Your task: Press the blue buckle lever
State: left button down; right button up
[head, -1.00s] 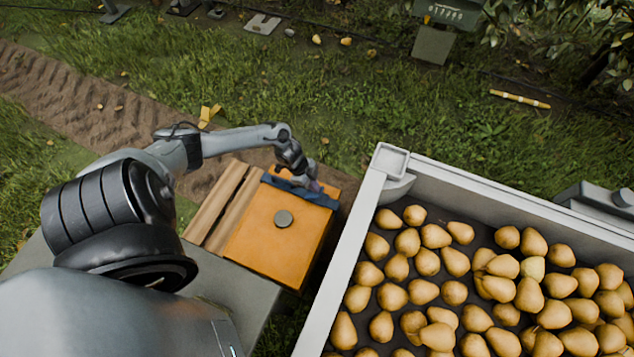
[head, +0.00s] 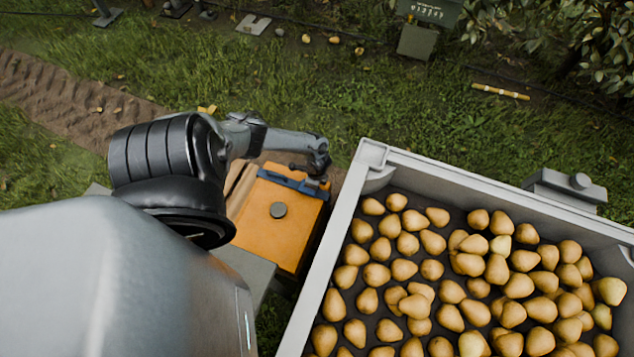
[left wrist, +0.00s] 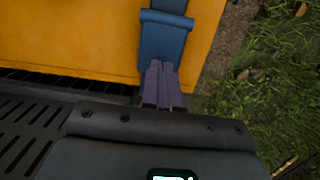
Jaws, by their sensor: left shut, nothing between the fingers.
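The blue buckle lever (head: 293,181) lies across the far end of an orange box lid (head: 262,233) in the head view. In the left wrist view the blue lever (left wrist: 162,45) runs over the orange surface (left wrist: 70,35). My left gripper (left wrist: 161,68) is shut and empty, its purple fingertips overlapping the near end of the blue part. I cannot tell whether they touch it. In the head view my left gripper (head: 318,180) is small and partly hidden by its wrist, at the right end of the lever. My right gripper is not in view.
A large grey bin (head: 330,225) full of pears stands close to the right of the orange box. Brown slats (head: 238,185) lie along the box's left side. Grass (head: 330,95) is open beyond the box.

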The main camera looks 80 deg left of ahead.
pick_arm(q)
jog(key=shift+s+a+r, duration=0.1)
jog(key=shift+s, duration=0.15)
jog(key=shift+s+a, duration=0.25)
jog(key=shift+s, duration=0.05)
jog(key=shift+r+p, duration=0.1)
jog(key=shift+p, duration=0.25)
jog(key=shift+r+p, duration=0.55)
notch_tip(320, 180, up, 12)
jog(key=w+d+p, duration=0.1)
jog(key=w+p, duration=0.1)
jog(key=p, duration=0.7)
jog(key=shift+d+r, duration=0.2)
jog(key=shift+r, duration=0.05)
